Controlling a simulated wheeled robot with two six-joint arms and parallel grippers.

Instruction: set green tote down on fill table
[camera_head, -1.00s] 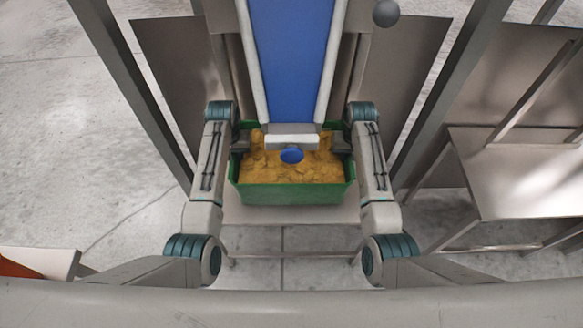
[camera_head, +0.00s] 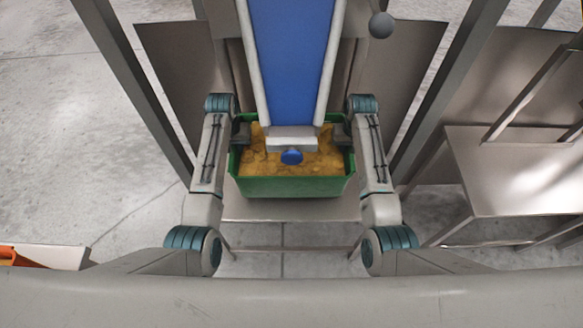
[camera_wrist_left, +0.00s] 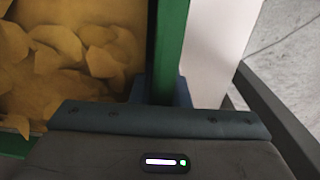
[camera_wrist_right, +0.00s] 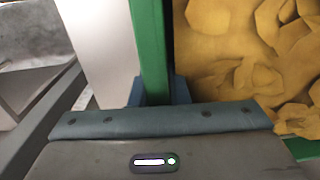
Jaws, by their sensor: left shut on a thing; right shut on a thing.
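The green tote (camera_head: 292,187) is full of yellow chip-like pieces (camera_head: 310,165). It is at the middle of the head view, below the end of a blue chute, over a grey metal table (camera_head: 290,209). I cannot tell whether its base touches the table. My left gripper (camera_head: 241,136) is shut on the tote's left wall, and the wall (camera_wrist_left: 170,50) runs between its fingers in the left wrist view. My right gripper (camera_head: 343,136) is shut on the right wall, which also shows in the right wrist view (camera_wrist_right: 150,50). The tote looks level.
The blue belt or chute (camera_head: 292,60) with pale side rails ends just above the tote, with a blue knob (camera_head: 291,157) at its end. Grey posts (camera_head: 130,80) stand on both sides. Another metal table (camera_head: 510,180) is at the right. An orange item (camera_head: 8,257) is at the lower left.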

